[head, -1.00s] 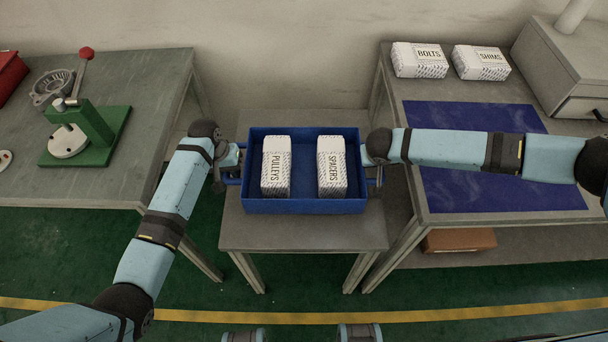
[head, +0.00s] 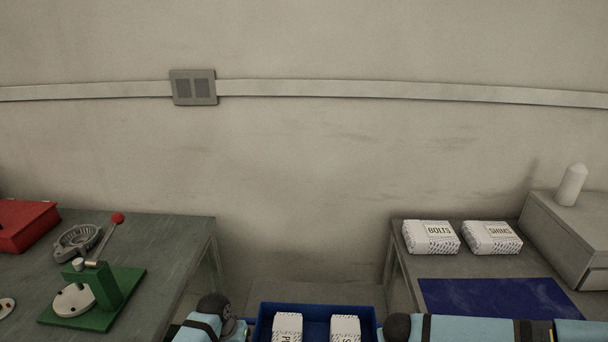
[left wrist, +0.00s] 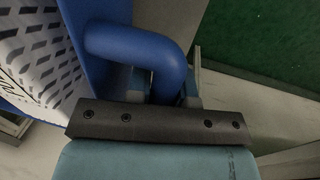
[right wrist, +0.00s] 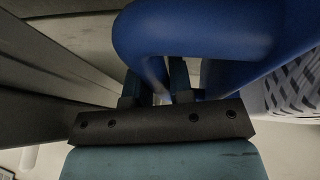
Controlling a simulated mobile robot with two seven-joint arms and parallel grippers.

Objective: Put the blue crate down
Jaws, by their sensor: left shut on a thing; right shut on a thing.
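The blue crate (head: 318,311) shows at the bottom edge of the head view, its near part cut off. Two white cartons, pulleys (head: 287,328) and spacers (head: 345,329), stand in it. My left gripper (left wrist: 165,88) is shut on the crate's left handle (left wrist: 130,45). My right gripper (right wrist: 155,85) is shut on the right handle (right wrist: 195,30). The crate is over the small grey table (head: 270,292), whose back part shows behind it. Whether the crate's underside touches the tabletop is hidden.
The left bench holds a green press (head: 95,300), a grey housing (head: 77,241) and a red box (head: 24,226). The right bench holds a blue mat (head: 495,298), cartons of bolts (head: 430,237) and shims (head: 492,237), and a grey cabinet (head: 575,235). A wall closes the back.

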